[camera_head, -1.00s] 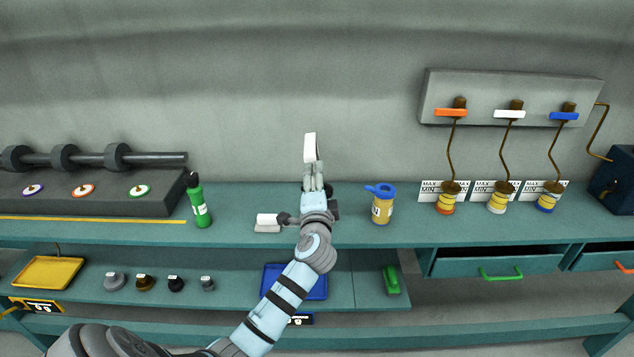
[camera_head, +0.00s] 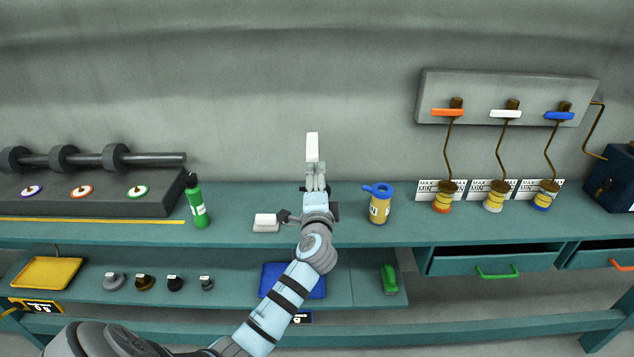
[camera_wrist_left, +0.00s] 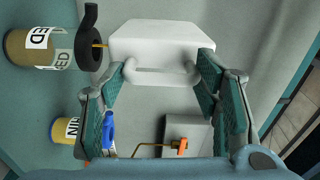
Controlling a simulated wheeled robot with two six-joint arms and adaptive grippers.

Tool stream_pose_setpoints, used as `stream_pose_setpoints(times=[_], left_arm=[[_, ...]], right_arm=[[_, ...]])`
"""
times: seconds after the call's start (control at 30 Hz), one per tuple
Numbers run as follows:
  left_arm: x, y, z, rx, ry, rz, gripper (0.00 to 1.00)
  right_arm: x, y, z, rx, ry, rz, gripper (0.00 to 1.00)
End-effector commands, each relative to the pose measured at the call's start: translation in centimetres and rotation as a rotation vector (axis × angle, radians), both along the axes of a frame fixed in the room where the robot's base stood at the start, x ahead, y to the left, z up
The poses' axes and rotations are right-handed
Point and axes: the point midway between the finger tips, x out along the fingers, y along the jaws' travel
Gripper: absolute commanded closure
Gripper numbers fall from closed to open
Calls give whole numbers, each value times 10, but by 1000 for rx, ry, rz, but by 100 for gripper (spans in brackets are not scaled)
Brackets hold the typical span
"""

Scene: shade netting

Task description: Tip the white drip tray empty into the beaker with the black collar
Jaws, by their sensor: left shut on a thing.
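My left gripper (camera_head: 315,180) is shut on the handle of the white drip tray (camera_head: 312,147), above the bench. The tray also shows in the left wrist view (camera_wrist_left: 160,38), held by its looped handle between the fingers; whether it holds anything inside I cannot tell. The beaker with the black collar (camera_wrist_left: 30,48) stands at the upper left of the wrist view, amber with a white label, its black spout pointing beside the tray. The tray and this beaker look apart. In the head view my arm hides most or all of this beaker. My right gripper is out of view.
A beaker with a blue collar (camera_head: 380,207) stands right of my arm. A green bottle (camera_head: 197,205) and a small white block (camera_head: 265,222) stand to the left. Bench between bottle and block is clear.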

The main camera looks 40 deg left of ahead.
Motion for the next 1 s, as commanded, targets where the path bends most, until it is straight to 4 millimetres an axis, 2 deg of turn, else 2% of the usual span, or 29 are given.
stream_pose_setpoints(times=[1.0], left_arm=[[5, -6, 2, 120, 88, -1, 94]], right_arm=[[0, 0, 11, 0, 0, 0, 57]])
